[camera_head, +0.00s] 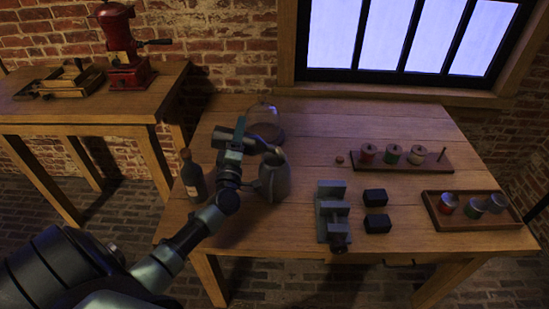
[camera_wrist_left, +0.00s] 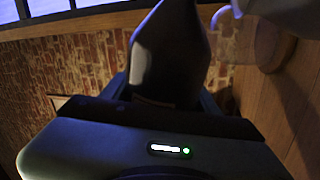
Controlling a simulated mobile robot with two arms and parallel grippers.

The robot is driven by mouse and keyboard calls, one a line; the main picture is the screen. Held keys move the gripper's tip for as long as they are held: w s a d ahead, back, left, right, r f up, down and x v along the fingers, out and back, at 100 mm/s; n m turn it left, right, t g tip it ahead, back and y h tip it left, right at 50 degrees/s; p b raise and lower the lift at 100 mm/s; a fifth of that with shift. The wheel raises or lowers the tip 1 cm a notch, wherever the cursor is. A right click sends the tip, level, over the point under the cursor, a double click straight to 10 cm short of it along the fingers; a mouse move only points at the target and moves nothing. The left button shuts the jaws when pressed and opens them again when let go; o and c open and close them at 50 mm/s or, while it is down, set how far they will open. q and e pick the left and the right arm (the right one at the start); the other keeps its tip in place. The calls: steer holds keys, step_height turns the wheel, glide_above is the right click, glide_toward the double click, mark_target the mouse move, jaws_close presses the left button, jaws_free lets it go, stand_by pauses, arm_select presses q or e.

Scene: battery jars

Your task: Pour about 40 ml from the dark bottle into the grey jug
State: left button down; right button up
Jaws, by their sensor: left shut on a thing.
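My left gripper (camera_head: 241,143) is shut on a dark bottle (camera_head: 221,138), held tipped almost level above the table, its neck pointing right. The bottle also shows in the left wrist view (camera_wrist_left: 170,50) as a dark tapering shape. The grey jug (camera_head: 275,180) stands upright on the table, just right of the gripper. The bottle's mouth is at or just above the jug's opening. A yellowish patch shows there; I cannot tell whether it is liquid flowing. The level inside the jug is hidden. My right gripper is out of view.
Another dark bottle (camera_head: 192,178) stands left of my gripper. A glass dome (camera_head: 265,120) stands behind the jug. A grey vice (camera_head: 331,213), black blocks (camera_head: 376,210), a spool rack (camera_head: 438,160) and a jar tray (camera_head: 480,222) lie to the right. A red grinder (camera_head: 122,50) is on the side table.

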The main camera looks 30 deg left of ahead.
arm_select(q)
steer(key=shift+r, duration=0.1)
steer(key=f+n+b, duration=0.1)
steer(key=n+b, duration=0.1)
steer(key=f+n+y+b, duration=0.1)
steer(key=n+b, duration=0.1)
steer(key=a+f+n+g+b, duration=0.1)
steer(key=b, duration=0.1)
steer(key=shift+s+n+y, duration=0.3)
steer(key=shift+n+y, duration=0.1)
stand_by(0.4)
